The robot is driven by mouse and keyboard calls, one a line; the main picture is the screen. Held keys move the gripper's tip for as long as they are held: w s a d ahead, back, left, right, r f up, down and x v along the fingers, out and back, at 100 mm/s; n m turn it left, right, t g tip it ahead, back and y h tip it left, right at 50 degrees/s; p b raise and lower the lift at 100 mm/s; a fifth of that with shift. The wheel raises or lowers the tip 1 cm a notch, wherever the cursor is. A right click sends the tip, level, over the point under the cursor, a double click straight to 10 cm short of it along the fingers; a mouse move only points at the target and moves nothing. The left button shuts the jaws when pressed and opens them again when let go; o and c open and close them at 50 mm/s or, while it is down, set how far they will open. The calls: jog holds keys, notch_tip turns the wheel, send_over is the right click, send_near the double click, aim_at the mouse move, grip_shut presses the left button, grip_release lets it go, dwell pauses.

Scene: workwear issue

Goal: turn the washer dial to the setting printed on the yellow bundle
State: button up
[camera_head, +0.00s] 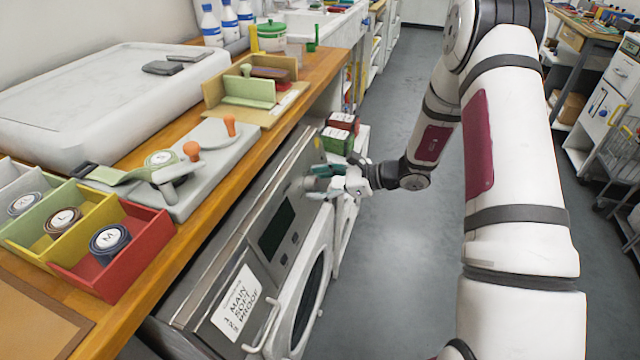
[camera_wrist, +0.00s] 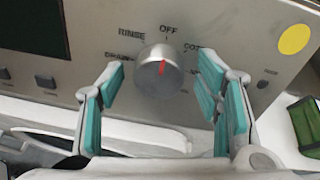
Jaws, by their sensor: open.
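The washer dial (camera_wrist: 152,76) is a round silver knob with a red pointer mark, which points up close to the printed OFF. RINSE and another word, partly hidden, are printed to its left; a word starting "COT" is at its upper right, cut by my finger. My gripper (camera_wrist: 162,82) is open, its teal-padded fingers on either side of the dial, with gaps showing. In the head view my gripper (camera_head: 322,182) is at the washer's front panel and hides the dial. The washer (camera_head: 262,225) stands under the counter. I cannot make out a yellow bundle or its print.
A white card (camera_head: 237,304) on the washer reads MAIN, SOFT, PROOF with numbers. A yellow round sticker (camera_wrist: 294,39) is right of the dial. Red and green packages (camera_head: 338,130) lie beyond my gripper. The counter (camera_head: 262,140) holds bins with labelled rolls. The floor aisle is clear.

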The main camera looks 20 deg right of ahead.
jog(key=c, duration=1.2)
